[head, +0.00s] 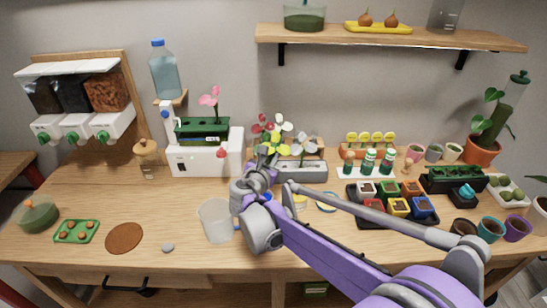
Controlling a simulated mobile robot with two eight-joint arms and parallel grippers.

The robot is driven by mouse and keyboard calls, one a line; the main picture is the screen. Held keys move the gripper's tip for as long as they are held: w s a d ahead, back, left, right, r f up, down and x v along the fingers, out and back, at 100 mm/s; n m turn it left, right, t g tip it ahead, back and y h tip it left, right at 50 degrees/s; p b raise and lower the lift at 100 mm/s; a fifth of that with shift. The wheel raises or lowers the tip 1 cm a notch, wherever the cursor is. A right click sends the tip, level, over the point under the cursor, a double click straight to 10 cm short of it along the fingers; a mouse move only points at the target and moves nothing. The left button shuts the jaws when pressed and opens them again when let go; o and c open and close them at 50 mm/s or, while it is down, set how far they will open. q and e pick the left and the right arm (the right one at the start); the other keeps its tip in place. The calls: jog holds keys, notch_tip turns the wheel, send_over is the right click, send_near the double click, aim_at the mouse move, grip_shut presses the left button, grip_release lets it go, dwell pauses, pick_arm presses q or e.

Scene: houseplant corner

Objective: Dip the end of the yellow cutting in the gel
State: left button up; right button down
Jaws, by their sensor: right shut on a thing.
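My right arm reaches in from the lower right, and its gripper (262,168) is shut on the yellow cutting, whose yellow flower (277,142) shows just above the jaws. The lower end of the stem is hidden behind my gripper and wrist. A red-flowered cutting (260,128) and a white-flowered cutting (286,124) stand close behind. I cannot make out the gel for certain; small round yellow (300,201) and blue-rimmed (326,202) items lie right of my wrist, partly hidden by the arm. My left gripper is out of view.
A clear beaker (215,220) stands just left of my wrist. A grey holder (303,172) and a white machine (205,160) are behind. A black tray of coloured pots (391,205) lies to the right. The table's front left is fairly clear around a brown disc (124,238).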

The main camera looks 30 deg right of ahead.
jog(key=shift+f+b, duration=2.1)
jog(key=shift+f, duration=0.95)
jog(key=shift+f+b, duration=0.5)
jog(key=shift+f, duration=0.2)
jog(key=shift+r+p, duration=2.55)
jog(key=shift+r, duration=1)
jog(key=shift+f, duration=0.1)
